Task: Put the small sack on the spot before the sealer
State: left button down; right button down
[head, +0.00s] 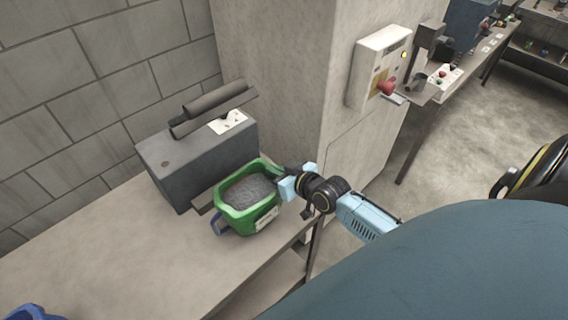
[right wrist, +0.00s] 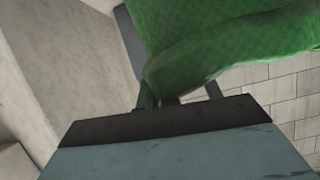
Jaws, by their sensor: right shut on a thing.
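The small green sack (head: 246,198) is open at the top with grey grains inside and a white label on its front. It is in front of the grey sealer (head: 197,150) on the bench, close to it. My right gripper (head: 282,178) is shut on the sack's right upper edge. In the right wrist view the green mesh sack (right wrist: 215,35) fills the top, and the fingertips (right wrist: 165,100) are at its lower edge. Whether the sack's bottom touches the bench is hard to tell. The spot before the sealer is hidden. My left gripper is not in view.
The bench top (head: 110,235) is clear to the left. A blue object (head: 33,312) shows at the lower left corner. A concrete pillar (head: 285,75) with a control box (head: 378,68) stands behind the right arm. A blue piece (head: 222,226) shows at the sack's left front.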

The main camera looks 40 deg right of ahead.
aim_at(265, 162)
jog(key=shift+w+a+b, duration=0.2)
jog(key=shift+w+b, duration=0.35)
jog(key=shift+w, duration=0.65)
jog(key=shift+w+a+b, duration=0.15)
jog(key=shift+w+b, duration=0.4)
jog(key=shift+w, duration=0.6)
jog(key=shift+f+b, duration=0.55)
jog(key=shift+f, duration=0.3)
jog(key=c, duration=1.5)
grip_release()
jog(key=shift+s+f, duration=0.15)
jog(key=shift+s+f, duration=0.1)
jog(key=shift+f, duration=0.05)
jog(key=v, duration=0.6)
jog(key=p+v, duration=0.1)
jog(key=v, duration=0.6)
jog(key=shift+r, duration=0.3)
